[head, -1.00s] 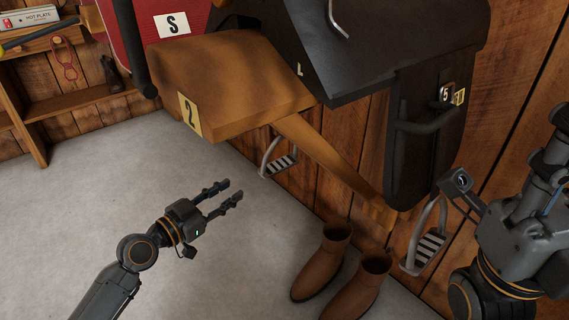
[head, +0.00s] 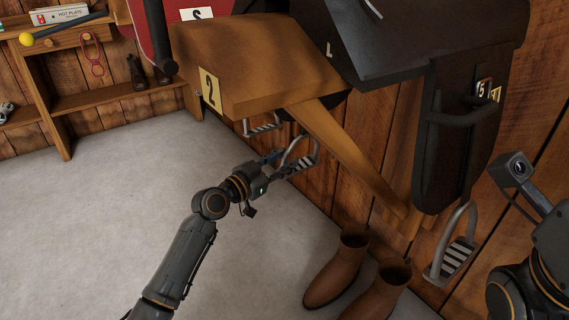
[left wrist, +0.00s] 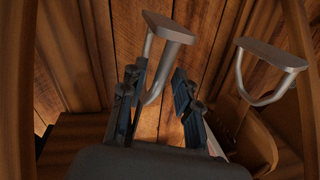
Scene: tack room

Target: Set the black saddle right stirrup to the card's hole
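The black saddle (head: 420,35) sits at the upper right, marked "L". Its dark side flap (head: 455,140) bears a small plate reading "5" (head: 482,88) and a yellow card (head: 496,93), partly cut off by the angle. A metal stirrup (head: 457,252) hangs below that flap. My left gripper (head: 280,155) is at another stirrup (head: 304,160) under the brown saddle. In the left wrist view its fingers (left wrist: 157,105) are apart, with one side of a stirrup (left wrist: 168,28) between them; contact is unclear. My right gripper is out of view; only its arm shows.
A brown saddle (head: 250,60) with card "2" (head: 210,90) is on a wooden support. A further stirrup (head: 262,127) hangs behind. Brown boots (head: 340,270) stand on the floor by the plank wall. Shelves (head: 110,100) are at left; the floor there is clear.

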